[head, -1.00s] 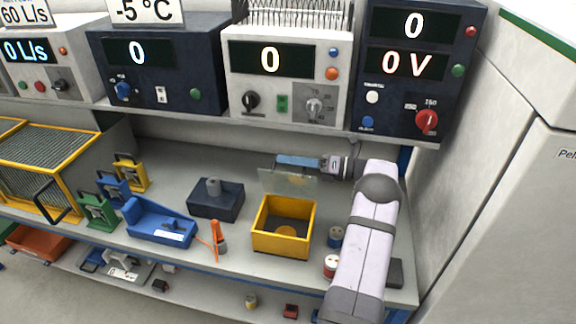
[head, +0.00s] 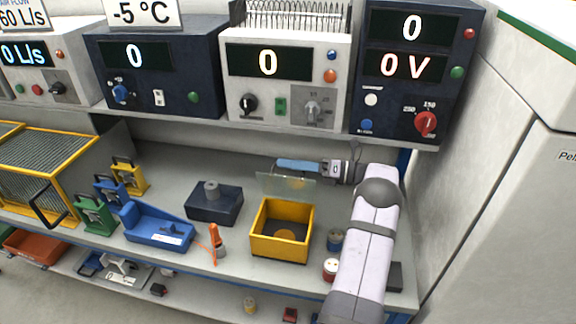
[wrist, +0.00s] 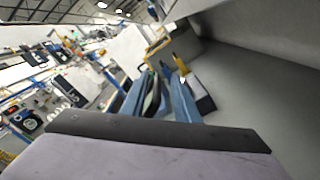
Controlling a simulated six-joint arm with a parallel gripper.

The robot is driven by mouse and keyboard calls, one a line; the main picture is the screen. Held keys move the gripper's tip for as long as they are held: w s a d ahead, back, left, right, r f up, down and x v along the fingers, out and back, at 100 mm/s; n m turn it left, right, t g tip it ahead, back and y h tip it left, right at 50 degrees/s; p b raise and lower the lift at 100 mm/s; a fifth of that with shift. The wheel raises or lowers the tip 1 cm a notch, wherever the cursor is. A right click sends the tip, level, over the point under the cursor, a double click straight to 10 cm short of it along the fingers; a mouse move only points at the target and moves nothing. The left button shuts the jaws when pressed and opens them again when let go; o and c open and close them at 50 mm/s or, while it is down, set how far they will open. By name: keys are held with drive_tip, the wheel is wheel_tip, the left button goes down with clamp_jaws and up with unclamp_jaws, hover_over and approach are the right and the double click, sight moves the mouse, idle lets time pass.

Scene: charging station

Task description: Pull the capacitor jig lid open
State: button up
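My gripper (head: 284,165), with blue fingers, is just behind and above the lid's top edge, reaching in from the right. Whether it touches the lid cannot be told. In the wrist view, the two blue fingers (wrist: 158,100) stand apart with a gap between them, and I see nothing clearly gripped.
A dark block with a knob (head: 214,207), a blue tray (head: 158,226) and an orange tool (head: 214,240) lie left of the jig. Small spools (head: 335,240) stand between the jig and my arm. The instrument shelf (head: 250,120) overhangs the back of the bench.

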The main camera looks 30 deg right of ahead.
drive_tip(key=b+v, duration=0.2)
drive_tip(key=v, duration=0.4)
drive_tip(key=shift+s+d, duration=0.25)
drive_tip(key=shift+s, duration=0.1)
drive_tip(key=shift+r, duration=0.15)
clamp_jaws()
wheel_tip(320, 180, up, 6)
drive_tip(key=n+g+h+p, duration=0.3)
drive_tip(key=h+p, duration=0.1)
drive_tip(key=p, duration=0.4)
drive_tip(key=a+n+g+h, duration=0.1)
drive_tip(key=a+g+h, duration=0.1)
drive_tip(key=a+n+g+h, duration=0.1)
drive_tip(key=a+g, duration=0.1)
drive_tip(key=a, duration=0.1)
drive_tip(key=a+r+n+g+h, duration=0.1)
drive_tip(key=a+n+g+h, duration=0.1)
drive_tip(key=shift+s+a+g+h+b, duration=0.15)
drive_tip(key=shift+s+g+h+b, duration=0.15)
drive_tip(key=shift+g+b, duration=0.1)
wheel_tip(320, 180, up, 6)
drive_tip(key=w+a+n+h+b, duration=0.1)
drive_tip(key=h, duration=0.4)
drive_tip(key=shift+w+a+n+g+h, duration=0.15)
drive_tip(key=shift+a+n+g+h, duration=0.15)
drive_tip(key=shift+a, duration=0.05)
